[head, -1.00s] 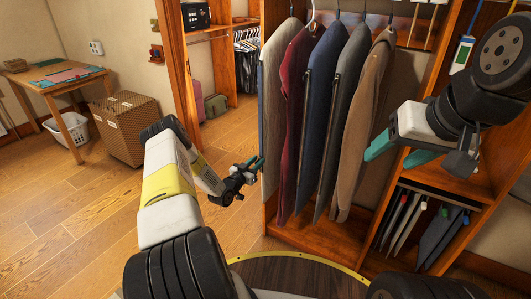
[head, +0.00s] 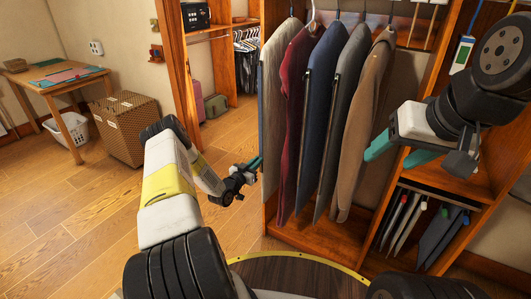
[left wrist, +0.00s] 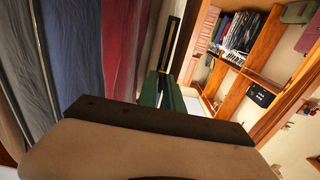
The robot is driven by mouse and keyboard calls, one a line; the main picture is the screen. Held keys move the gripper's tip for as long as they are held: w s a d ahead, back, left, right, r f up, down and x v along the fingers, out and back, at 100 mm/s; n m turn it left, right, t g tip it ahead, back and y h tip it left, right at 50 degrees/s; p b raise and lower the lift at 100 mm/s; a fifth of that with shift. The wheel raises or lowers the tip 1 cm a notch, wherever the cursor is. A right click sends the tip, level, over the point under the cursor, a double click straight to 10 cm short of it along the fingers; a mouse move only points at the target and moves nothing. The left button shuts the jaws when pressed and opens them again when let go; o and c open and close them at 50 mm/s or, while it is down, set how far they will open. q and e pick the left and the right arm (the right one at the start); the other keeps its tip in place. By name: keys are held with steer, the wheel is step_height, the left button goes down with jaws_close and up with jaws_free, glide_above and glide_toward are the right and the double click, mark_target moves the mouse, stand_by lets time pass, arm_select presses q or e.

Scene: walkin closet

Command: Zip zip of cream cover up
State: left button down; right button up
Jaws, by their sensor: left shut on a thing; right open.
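The cream cover (head: 274,105) hangs leftmost in the row of garment covers in the head view. In the left wrist view the cream cover (left wrist: 154,38) shows beside a dark strip (left wrist: 172,42), which looks like its zip edge. My left gripper (head: 256,163) is at the cover's left edge, in its lower half. Its green fingers (left wrist: 162,93) are closed together at the strip, shut on the zip. The zip's pull is too small and too hidden to make out. My right gripper (head: 398,151) is open and empty, right of the brown cover.
Dark red (head: 295,110), blue (head: 318,110), dark grey (head: 345,110) and brown (head: 368,110) covers hang close on the right. A wooden shelf with upright folders (head: 425,230) stands at the right. A hamper (head: 126,128) and table (head: 55,78) are far left.

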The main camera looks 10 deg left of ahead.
arm_select(q)
steer(key=shift+r, duration=0.1)
stand_by(0.8)
step_height(320, 180, up, 41)
steer(key=shift+r, duration=0.1)
steer(key=c, duration=1.8)
jaws_free()
steer(key=shift+o, duration=0.9)
